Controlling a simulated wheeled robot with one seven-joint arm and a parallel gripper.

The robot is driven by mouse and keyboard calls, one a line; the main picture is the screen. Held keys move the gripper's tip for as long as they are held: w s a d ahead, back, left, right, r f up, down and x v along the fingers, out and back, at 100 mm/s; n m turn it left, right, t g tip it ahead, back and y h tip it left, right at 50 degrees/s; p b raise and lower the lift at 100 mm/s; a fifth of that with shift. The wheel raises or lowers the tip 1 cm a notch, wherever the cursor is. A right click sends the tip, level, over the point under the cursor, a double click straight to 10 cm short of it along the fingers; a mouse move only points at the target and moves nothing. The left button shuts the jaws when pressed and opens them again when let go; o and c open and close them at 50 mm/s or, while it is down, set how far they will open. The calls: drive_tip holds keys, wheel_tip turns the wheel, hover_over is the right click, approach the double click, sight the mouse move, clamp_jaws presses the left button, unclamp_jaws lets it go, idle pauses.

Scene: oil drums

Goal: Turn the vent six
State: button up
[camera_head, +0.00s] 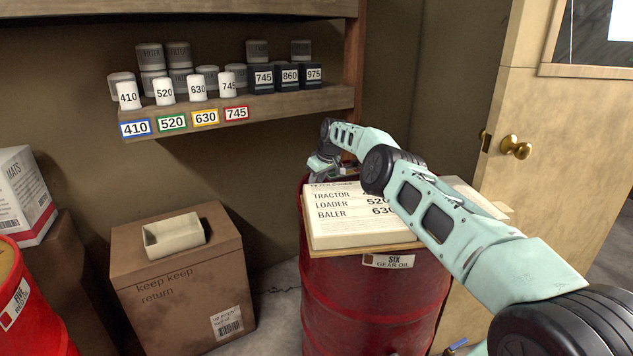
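A red drum (370,300) stands at the centre right, with a label (388,261) reading "SIX GEAR OIL" at its upper front. An open book or printed sheet (345,228) lies over the drum top on a flat board, listing tractor, loader and baler with numbers. My gripper (322,168) is over the far left part of the drum top, just behind the book. Its fingers are small and partly hidden, so I cannot tell whether they are open or shut. I cannot make out the vent; the book, my arm and my gripper cover much of the drum top.
A shelf (240,104) with numbered filters is on the wall behind. A cardboard box (185,275) with a cream tray (173,235) stands left of the drum. Another red drum (30,310) is at the far left. A door (540,125) with a brass knob is at right.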

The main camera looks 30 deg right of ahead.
idle(0.5)
drive_tip(key=o, duration=1)
drive_tip(key=shift+c, duration=0.2)
drive_tip(key=shift+r, duration=0.15)
drive_tip(key=shift+s+d+r+b, duration=0.15)
drive_tip(key=shift+r+b, duration=0.15)
drive_tip(key=shift+r, duration=0.2)
drive_tip(key=b+v, duration=0.2)
drive_tip(key=v, duration=1.4)
drive_tip(key=shift+s+b, duration=0.2)
drive_tip(key=shift+b, duration=0.15)
